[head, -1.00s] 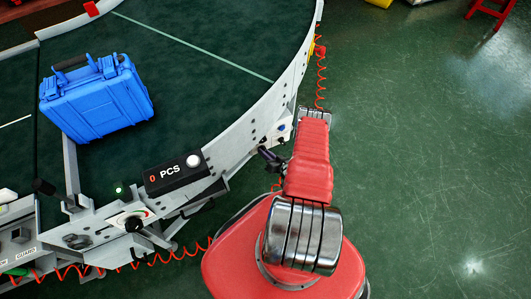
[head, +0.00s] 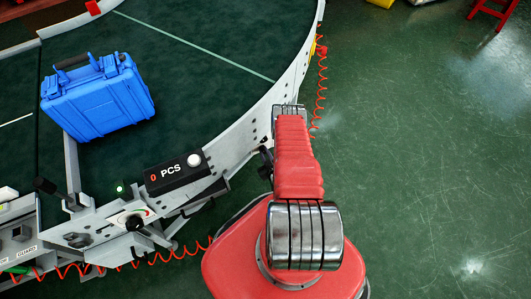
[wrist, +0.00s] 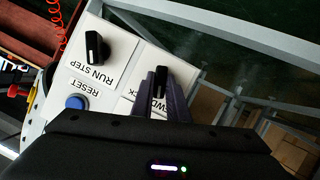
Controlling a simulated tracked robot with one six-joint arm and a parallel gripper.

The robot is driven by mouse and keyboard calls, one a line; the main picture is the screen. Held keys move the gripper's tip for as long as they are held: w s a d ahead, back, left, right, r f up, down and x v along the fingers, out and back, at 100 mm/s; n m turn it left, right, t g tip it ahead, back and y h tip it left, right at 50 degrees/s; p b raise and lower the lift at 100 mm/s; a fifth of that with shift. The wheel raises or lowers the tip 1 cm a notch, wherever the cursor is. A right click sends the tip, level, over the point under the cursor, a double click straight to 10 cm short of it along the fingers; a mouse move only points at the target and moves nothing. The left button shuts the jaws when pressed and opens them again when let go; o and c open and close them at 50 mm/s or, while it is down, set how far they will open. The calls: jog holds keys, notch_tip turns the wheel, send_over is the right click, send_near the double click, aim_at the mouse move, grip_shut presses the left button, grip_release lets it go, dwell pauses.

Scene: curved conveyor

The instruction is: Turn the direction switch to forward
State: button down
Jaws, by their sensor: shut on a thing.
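In the wrist view, the direction switch (wrist: 160,80) is a small black knob on a white panel, with a partly covered label reading "FWD". My gripper (wrist: 162,92) has its two dark fingers closed on either side of this knob. The fingers cover part of the label, so the full wording and exact dial position are hard to read. In the head view, the switch and the fingers are hidden behind my red arm.
A RUN/STEP knob (wrist: 94,46) and a blue RESET button (wrist: 76,102) sit close beside the switch. In the head view, a blue case (head: 98,97) stands on the curved conveyor (head: 200,50). A PCS counter (head: 176,174) is at its edge.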

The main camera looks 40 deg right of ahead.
jog(key=shift+n+h, duration=0.5)
jog(key=shift+n, duration=0.2)
jog(key=c, duration=1.7)
grip_release()
jog(key=shift+a, duration=0.1)
